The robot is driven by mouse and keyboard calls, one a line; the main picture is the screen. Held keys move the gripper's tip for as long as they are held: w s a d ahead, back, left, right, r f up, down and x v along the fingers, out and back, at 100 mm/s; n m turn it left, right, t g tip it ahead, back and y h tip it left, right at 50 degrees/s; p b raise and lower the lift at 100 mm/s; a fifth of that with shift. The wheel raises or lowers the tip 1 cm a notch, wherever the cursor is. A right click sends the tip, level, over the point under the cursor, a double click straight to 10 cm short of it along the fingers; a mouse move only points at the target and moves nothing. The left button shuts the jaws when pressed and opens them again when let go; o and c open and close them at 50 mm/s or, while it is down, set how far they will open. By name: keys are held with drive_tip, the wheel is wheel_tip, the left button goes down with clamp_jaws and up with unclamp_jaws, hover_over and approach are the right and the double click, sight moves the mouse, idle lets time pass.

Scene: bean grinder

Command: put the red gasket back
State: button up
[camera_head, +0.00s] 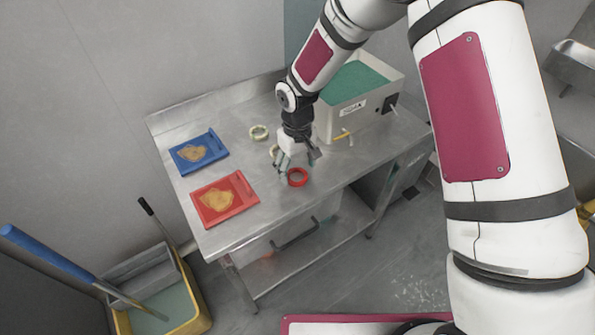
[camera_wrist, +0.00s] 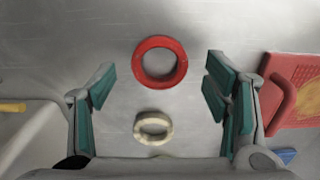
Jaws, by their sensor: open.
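The red gasket (camera_head: 298,170) is a ring lying flat on the steel table, near its front edge. In the wrist view the red gasket (camera_wrist: 160,41) lies at the top middle, ahead of the fingers, with bare table inside its ring. My gripper (camera_head: 296,162) is over the table just behind and left of the red gasket. In the wrist view my gripper (camera_wrist: 160,92) is open, with green finger pads wide apart and nothing between them in contact. A cream ring (camera_wrist: 153,127) lies below the red gasket in that view, between the fingers; it is partly hidden by my gripper in the head view.
Another cream ring (camera_head: 259,132) lies farther back. A red tray (camera_head: 242,205) and a blue tray (camera_head: 215,156) with tan pieces are at left. A beige box machine (camera_head: 345,120) with green top stands at back right. Clear table (camera_head: 350,168) lies right of the gasket.

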wheel_tip(320, 180, up, 10)
drive_tip(key=shift+b, duration=0.45)
drive_tip(key=shift+r, duration=0.1)
drive_tip(key=s+d+r+m+t, duration=0.1)
drive_tip(key=s+d+r, duration=0.3)
drive_tip(key=d+r, duration=0.3)
drive_tip(key=s+d+r+m+t, duration=0.15)
drive_tip(key=s+d+r, duration=0.3)
drive_tip(key=r, duration=0.55)
drive_tip(key=s+d+r+m+t, duration=0.1)
drive_tip(key=s+d+r+m, duration=0.1)
drive_tip(key=s, duration=0.6)
drive_tip(key=s+d+r+m+t, duration=0.2)
drive_tip(key=s+d+r, duration=0.2)
drive_tip(key=s+d, duration=0.2)
drive_tip(key=shift+s+d+r, duration=0.2)
drive_tip(key=shift+s+d, duration=0.1)
drive_tip(key=shift+s, duration=0.9)
